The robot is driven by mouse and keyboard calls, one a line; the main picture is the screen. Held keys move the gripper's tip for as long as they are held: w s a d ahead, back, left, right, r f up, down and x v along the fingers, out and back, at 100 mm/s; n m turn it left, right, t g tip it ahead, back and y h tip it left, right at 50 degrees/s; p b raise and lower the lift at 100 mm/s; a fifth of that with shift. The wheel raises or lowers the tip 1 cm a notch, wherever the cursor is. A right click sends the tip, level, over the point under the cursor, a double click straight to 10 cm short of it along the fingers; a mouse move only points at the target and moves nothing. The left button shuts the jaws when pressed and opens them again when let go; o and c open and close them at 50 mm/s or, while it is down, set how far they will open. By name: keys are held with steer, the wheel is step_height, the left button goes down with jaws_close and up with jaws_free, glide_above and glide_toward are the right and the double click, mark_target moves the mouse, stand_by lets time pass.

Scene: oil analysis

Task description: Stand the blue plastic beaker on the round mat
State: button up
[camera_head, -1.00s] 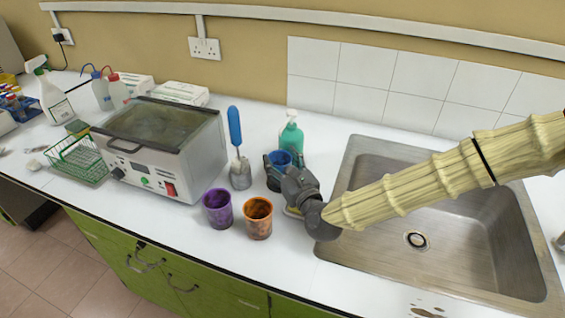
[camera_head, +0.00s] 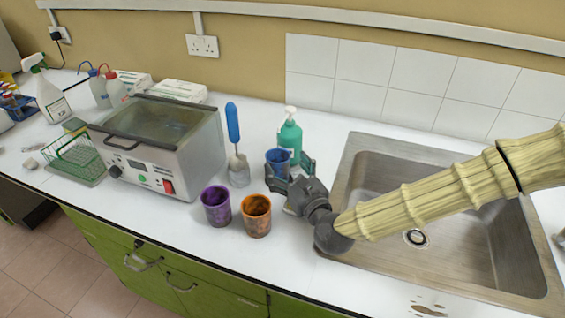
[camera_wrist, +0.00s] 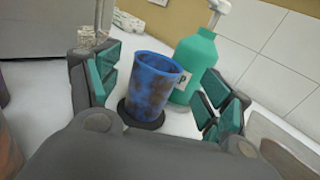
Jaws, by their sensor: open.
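The blue plastic beaker (camera_head: 278,162), mottled with brown, stands upright on the counter side of the sink. In the wrist view the beaker (camera_wrist: 150,88) stands on the dark round mat (camera_wrist: 141,114), whose rim shows around its base. My gripper (camera_head: 289,172) is open, with one finger on each side and in front of the beaker. In the wrist view the teal-padded fingers of my gripper (camera_wrist: 160,88) show clear gaps to the beaker. In the head view the mat is hidden behind my gripper.
A green pump bottle (camera_head: 290,136) stands close behind the beaker. A purple beaker (camera_head: 216,206) and an orange beaker (camera_head: 257,216) stand in front to the left. A blue-handled tool (camera_head: 234,140) stands left. The sink (camera_head: 440,260) lies right, under my arm.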

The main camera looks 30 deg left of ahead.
steer(key=b+v, duration=0.1)
steer(key=v, duration=0.6)
steer(key=shift+s+d, duration=0.25)
steer(key=shift+d, duration=0.05)
